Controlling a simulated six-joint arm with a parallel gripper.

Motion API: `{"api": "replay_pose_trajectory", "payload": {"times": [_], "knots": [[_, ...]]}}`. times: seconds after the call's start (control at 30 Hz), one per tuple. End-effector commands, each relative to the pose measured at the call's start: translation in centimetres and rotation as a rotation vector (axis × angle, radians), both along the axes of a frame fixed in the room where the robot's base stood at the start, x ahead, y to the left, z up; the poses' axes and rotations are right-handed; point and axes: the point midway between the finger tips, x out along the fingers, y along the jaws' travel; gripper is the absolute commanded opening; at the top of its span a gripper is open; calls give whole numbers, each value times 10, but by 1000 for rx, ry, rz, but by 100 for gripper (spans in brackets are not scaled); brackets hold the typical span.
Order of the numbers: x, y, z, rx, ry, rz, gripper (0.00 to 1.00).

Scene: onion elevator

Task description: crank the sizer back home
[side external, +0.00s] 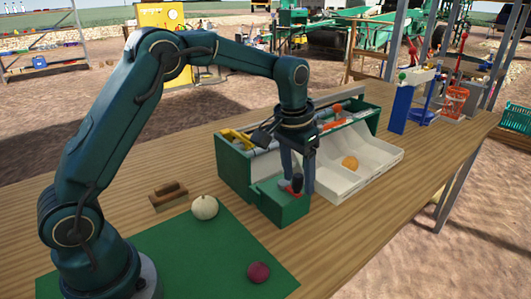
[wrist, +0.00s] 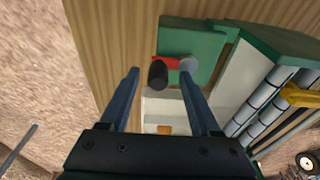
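The sizer (side external: 232,168) is a green box with rollers on the wooden table, with white trays along its front. A green crank housing (side external: 275,205) stands at its near end; it also shows in the wrist view (wrist: 205,45). The crank has a red arm (wrist: 166,62) and a black knob (wrist: 158,74). In the side view the knob (side external: 297,180) stands upright, partly between my fingers. My gripper (side external: 298,185) points down over the housing. In the wrist view my gripper (wrist: 158,78) is open, one finger on each side of the knob, with gaps visible; contact is unclear.
A yellow onion (side external: 350,162) lies in a white tray. A wooden block with a handle (side external: 168,194) is on the left. Blue stand (side external: 402,108) and baskets are at back right.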

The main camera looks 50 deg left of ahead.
Motion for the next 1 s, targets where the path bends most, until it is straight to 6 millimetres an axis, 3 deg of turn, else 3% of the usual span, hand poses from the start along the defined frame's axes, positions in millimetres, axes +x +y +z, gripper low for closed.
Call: {"api": "replay_pose_trajectory", "payload": {"times": [0.47, 1.0], "knots": [[-1, -2, 0, -3, 5, -2, 63], [-1, -2, 41, -3, 3, -2, 63]]}}
